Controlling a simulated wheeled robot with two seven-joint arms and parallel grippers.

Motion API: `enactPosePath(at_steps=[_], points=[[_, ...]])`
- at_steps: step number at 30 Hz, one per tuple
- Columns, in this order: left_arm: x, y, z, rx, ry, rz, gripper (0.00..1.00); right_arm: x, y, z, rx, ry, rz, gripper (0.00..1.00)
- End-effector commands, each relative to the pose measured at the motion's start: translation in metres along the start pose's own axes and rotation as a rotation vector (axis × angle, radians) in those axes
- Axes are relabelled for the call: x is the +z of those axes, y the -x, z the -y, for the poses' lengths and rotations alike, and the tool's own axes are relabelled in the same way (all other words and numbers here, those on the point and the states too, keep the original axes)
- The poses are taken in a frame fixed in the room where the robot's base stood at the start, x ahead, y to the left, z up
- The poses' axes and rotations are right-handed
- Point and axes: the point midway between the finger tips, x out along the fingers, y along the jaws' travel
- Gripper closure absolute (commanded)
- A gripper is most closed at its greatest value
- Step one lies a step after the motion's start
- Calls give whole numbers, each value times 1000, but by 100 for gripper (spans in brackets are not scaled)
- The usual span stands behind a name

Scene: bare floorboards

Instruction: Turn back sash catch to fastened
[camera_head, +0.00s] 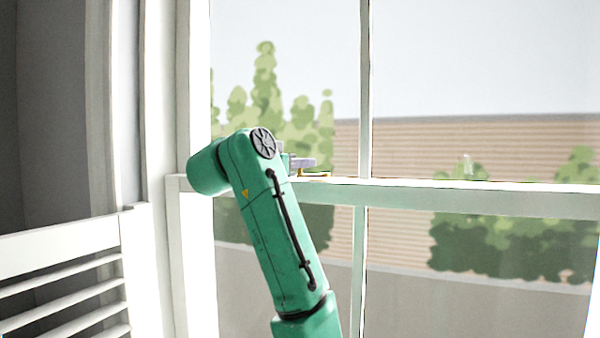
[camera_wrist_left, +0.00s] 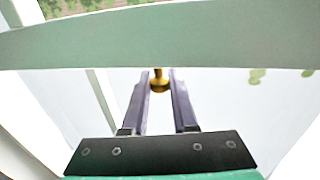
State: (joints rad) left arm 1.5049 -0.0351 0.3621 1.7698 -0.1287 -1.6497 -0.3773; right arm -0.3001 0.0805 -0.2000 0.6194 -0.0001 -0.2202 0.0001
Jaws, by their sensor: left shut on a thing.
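The brass sash catch (camera_head: 316,175) sits on top of the white meeting rail (camera_head: 480,196) of the window, mostly hidden behind my left arm in the head view. My left gripper (camera_head: 303,163) is at the catch, just above the rail, its grey-purple fingers partly showing. In the left wrist view, the two fingers of the left gripper (camera_wrist_left: 160,76) close on the catch's rounded brass knob (camera_wrist_left: 159,85). The catch's angle and its keeper are hidden. My right gripper is not in view.
The window's upright bar (camera_head: 365,90) rises right of the catch. A white louvred shutter (camera_head: 62,250) and the window frame (camera_head: 160,120) stand at the left. The rail spans the wrist view close by as a pale band (camera_wrist_left: 230,35). Right of the catch, the rail top is clear.

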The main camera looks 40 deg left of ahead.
Motion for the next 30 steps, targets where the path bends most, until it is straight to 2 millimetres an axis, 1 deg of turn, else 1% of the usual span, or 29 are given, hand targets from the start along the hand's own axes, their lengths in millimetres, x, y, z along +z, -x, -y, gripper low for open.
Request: enactPosePath(at_steps=[1, 3, 6, 11, 17, 21, 30], points=[[4, 2, -2, -41, -5, -2, 100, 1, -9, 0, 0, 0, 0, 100], [3, 4, -5, -104, -5, -4, 100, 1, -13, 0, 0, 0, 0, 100], [2, 7, -9, -198, -5, -4, 100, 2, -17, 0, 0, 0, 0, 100], [0, 11, -17, -350, -5, -3, 100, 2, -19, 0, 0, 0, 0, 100], [-2, 14, -27, -539, -5, -3, 100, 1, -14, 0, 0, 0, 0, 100], [-4, 15, -34, -666, -5, -2, 100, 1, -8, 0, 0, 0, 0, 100], [-4, 15, -45, -884, -4, -3, 100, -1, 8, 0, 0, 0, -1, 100]])
